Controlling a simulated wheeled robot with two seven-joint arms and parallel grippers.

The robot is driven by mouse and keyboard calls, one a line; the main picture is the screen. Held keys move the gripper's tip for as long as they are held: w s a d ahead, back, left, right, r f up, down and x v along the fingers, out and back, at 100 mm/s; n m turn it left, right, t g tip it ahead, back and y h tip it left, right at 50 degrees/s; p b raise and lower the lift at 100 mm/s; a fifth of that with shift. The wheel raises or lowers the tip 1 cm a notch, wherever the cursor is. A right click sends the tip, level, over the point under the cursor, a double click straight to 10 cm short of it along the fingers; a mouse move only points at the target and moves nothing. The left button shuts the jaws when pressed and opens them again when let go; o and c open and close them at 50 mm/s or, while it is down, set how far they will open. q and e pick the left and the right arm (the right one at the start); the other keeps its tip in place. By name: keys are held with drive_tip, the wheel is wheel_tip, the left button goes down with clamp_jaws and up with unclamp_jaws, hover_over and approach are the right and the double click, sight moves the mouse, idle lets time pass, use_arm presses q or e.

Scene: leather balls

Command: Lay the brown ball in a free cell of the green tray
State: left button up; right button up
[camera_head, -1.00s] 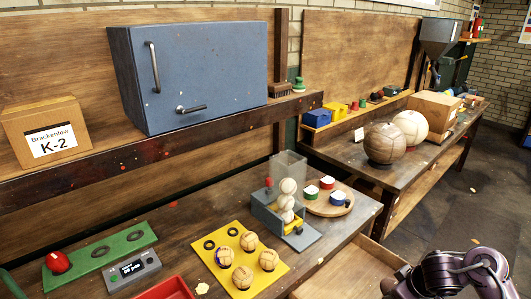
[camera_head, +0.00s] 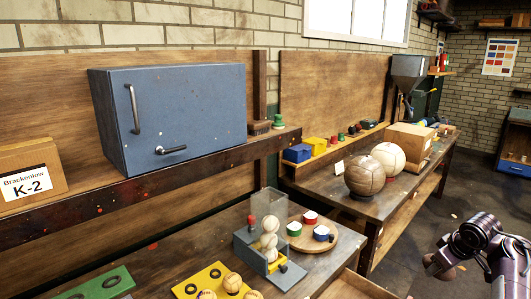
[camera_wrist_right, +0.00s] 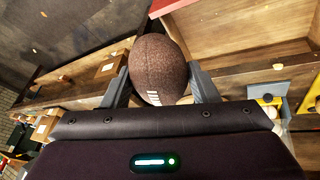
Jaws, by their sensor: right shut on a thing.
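The brown ball (camera_wrist_right: 160,68) is dark, pebbled and elongated, with white lace marks. In the right wrist view it sits between the two fingers of my right gripper (camera_wrist_right: 160,85), which is shut on it. In the head view my right gripper (camera_head: 432,266) is at the lower right, off the bench, and the ball is mostly hidden there. The green tray (camera_head: 93,288) is at the lower left, cut off by the bottom edge. Two dark round cells show in it and look empty. My left gripper is not in view.
A yellow tray (camera_head: 211,275) with tan balls is right of the green tray. A clear-walled dispenser (camera_head: 268,240) and a round wooden board (camera_head: 309,236) stand on the bench. An open drawer (camera_head: 352,287) juts out in front. A blue cabinet (camera_head: 180,115) hangs above.

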drive_tip(key=s+d+r, duration=0.3)
drive_tip(key=s+d, duration=0.1)
drive_tip(key=s, duration=0.6)
drive_tip(key=a+f+n+y, duration=0.1)
drive_tip(key=a+f+n, duration=0.1)
drive_tip(key=a, duration=0.8)
drive_tip(key=a+f+n+y, duration=0.1)
drive_tip(key=a+f+n, duration=0.1)
drive_tip(key=a, duration=0.7)
drive_tip(key=s+a+r+n, duration=0.1)
drive_tip(key=s+a+r, duration=0.25)
drive_tip(key=a, duration=0.55)
drive_tip(key=s+a+r+n, duration=0.2)
drive_tip(key=s+a, duration=0.3)
drive_tip(key=a, duration=0.4)
drive_tip(key=shift+y, duration=0.4)
wheel_tip(320, 180, down, 5)
drive_tip(key=b, duration=0.4)
drive_tip(key=shift+b, duration=0.3)
